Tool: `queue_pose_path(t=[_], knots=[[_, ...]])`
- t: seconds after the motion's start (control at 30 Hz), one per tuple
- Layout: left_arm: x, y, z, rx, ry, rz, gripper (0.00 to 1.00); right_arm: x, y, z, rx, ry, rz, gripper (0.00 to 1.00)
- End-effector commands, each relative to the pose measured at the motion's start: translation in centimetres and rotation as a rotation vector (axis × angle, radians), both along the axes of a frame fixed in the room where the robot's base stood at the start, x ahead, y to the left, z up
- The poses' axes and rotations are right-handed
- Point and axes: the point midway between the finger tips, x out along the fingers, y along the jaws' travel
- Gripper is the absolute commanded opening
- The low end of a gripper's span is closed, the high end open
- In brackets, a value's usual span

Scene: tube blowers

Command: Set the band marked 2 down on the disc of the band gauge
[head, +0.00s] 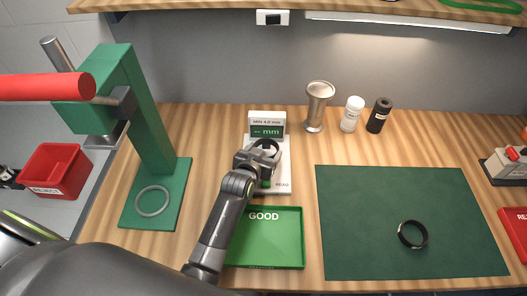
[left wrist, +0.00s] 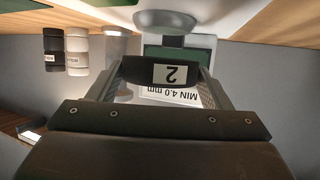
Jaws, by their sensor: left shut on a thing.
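My left gripper (head: 262,158) is shut on the black band (head: 267,145), over the band gauge (head: 285,180). In the left wrist view, the band (left wrist: 145,71) sits between the two fingers (left wrist: 165,78), with its white "2" label facing the camera. The gauge has a white body and a green display (head: 268,131) that reads "-- mm". Its disc is mostly hidden by the gripper and band, so I cannot tell whether the band touches it. My right gripper is not in view.
A green GOOD tray (head: 285,256) lies in front of the gauge. Another black band (head: 401,235) lies on the dark green mat (head: 350,190). A green press (head: 150,130) stands left. A metal cup (head: 319,100) and two small bottles (head: 352,115) (head: 378,116) stand behind, to the right.

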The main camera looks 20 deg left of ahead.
Motion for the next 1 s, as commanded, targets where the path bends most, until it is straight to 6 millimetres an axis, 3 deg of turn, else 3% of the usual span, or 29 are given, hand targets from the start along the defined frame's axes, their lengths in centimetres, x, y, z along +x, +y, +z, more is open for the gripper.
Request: queue_pose_path(t=[0.3,0.33,0.5,1.0], knots=[[0.0,0.01,-0.93,0.0,0.0,0.0,0.5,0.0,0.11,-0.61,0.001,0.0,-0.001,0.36],[0.0,0.01,-0.8,0.0,0.0,0.0,0.76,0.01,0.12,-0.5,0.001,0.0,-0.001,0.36],[-0.01,0.01,-0.79,0.0,0.0,0.0,0.98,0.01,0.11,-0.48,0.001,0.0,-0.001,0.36],[0.09,0.11,-0.11,0.0,0.001,0.0,0.98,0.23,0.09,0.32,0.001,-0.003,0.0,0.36]])
